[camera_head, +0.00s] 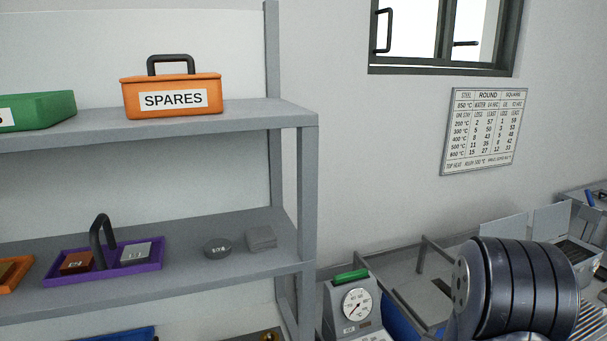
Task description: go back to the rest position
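My gripper is not in view, so its fingers and anything in them cannot be seen. A dark ribbed cylinder, seemingly part of my arm, fills the lower right and hides some of the bench behind it. The grey shelf unit (295,120) stands at the left. Its upper shelf holds an orange SPARES box (130,99) with a dark handle and a green box (45,110). Its middle shelf holds a purple tray (60,275) with a dark handle and two small blocks.
A dark disc (217,249) and a grey block (261,238) sit right of the purple tray. A tester with a round dial (357,304) stands beside the shelf, a green piece (351,275) on top. A chart (485,130) hangs on the wall below a window (445,68).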

